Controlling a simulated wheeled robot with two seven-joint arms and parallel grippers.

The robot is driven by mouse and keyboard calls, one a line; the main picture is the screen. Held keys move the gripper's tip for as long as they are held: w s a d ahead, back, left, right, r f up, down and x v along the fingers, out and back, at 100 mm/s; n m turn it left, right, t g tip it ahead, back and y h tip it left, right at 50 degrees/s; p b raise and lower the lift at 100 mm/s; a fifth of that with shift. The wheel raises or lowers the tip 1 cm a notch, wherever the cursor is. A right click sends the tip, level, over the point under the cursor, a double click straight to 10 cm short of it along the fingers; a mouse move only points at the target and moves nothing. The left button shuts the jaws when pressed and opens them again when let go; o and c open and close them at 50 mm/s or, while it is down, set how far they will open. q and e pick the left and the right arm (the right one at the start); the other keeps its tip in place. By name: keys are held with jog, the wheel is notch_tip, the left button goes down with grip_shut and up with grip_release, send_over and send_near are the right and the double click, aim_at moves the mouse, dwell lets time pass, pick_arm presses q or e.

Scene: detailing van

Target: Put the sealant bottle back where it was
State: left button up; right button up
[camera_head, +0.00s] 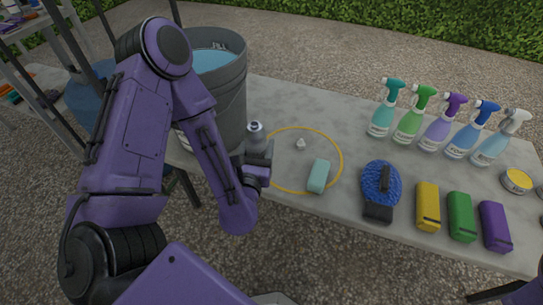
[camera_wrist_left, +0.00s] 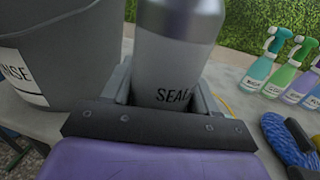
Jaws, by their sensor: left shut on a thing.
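The sealant bottle (camera_head: 255,132) is a small silver-grey bottle with a dark cap, between the grey bucket and the yellow ring on the table. In the left wrist view the bottle (camera_wrist_left: 172,55) stands upright between the fingers, with part of the word "SEALANT" showing. My left gripper (camera_head: 258,155) is shut on its lower part; the wrist view also shows the gripper (camera_wrist_left: 165,90). I cannot tell whether the bottle's base touches the table, as the gripper hides it. My right gripper is not in view.
A grey bucket (camera_head: 232,95) of water stands left of the bottle. A yellow ring (camera_head: 342,160) marked on the table (camera_head: 285,100) surrounds a small white piece (camera_head: 300,144) and a teal block (camera_head: 318,176).

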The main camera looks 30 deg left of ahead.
pick_arm(q)
jog(key=w+f+b, duration=0.2)
jog(key=w+f, duration=0.1)
jog(key=w+a+f+b, duration=0.1)
jog(key=w+f+b, duration=0.2)
jog(key=f, duration=0.1)
jog(key=w+a+f+b, duration=0.1)
jog(key=w+f+b, duration=0.1)
jog(key=w+f, duration=0.1)
jog(key=shift+w+a+f, duration=0.1)
jog(key=shift+w+f, duration=0.25)
jog(key=shift+f, duration=0.35)
jog(key=shift+r, duration=0.1)
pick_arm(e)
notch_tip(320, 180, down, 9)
pick_arm(q)
jog(key=o, duration=0.7)
jog(key=shift+f, duration=0.2)
jog(key=o, duration=0.5)
jog(key=shift+c, duration=0.2)
jog(key=shift+r, duration=0.1)
